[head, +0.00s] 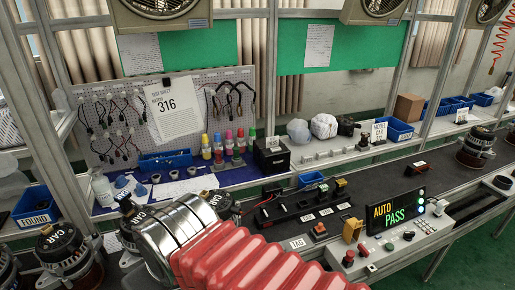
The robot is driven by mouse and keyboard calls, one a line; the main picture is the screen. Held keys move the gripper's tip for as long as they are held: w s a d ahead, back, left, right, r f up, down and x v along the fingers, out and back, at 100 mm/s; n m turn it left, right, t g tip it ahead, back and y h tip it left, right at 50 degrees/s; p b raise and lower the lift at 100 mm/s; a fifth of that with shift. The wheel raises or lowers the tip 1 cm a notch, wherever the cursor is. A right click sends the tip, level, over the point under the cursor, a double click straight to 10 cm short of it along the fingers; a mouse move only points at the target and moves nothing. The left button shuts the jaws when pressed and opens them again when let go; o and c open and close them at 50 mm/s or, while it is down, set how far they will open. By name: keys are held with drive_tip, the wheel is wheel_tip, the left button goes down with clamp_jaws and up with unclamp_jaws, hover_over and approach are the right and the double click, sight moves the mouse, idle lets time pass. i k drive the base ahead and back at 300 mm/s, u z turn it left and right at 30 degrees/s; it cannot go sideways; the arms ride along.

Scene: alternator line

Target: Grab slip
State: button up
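A white printed sheet (174,107) with the number 316 hangs slightly tilted on the pegboard, left of centre. It is the most slip-like paper I can make out, but I cannot tell if it is the slip meant. My arm, with a red ribbed sleeve, comes in from the bottom. Its shiny metal end (170,232) is over the near edge of the bench, below and apart from the sheet. I cannot make out my gripper's fingers or anything held in them.
Alternators marked CAR (63,247) stand at lower left. The pegboard (222,92) carries hanging cables. Coloured bottles (229,140), a blue bin (165,160) and loose papers lie below it. A panel reading AUTO PASS (396,212) is at right.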

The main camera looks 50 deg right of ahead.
sight(271, 142)
drive_tip(key=u, duration=0.15)
drive_tip(key=k, duration=1.15)
drive_tip(key=z, duration=0.5)
drive_tip(key=i, duration=1.5)
drive_tip(key=z, duration=0.1)
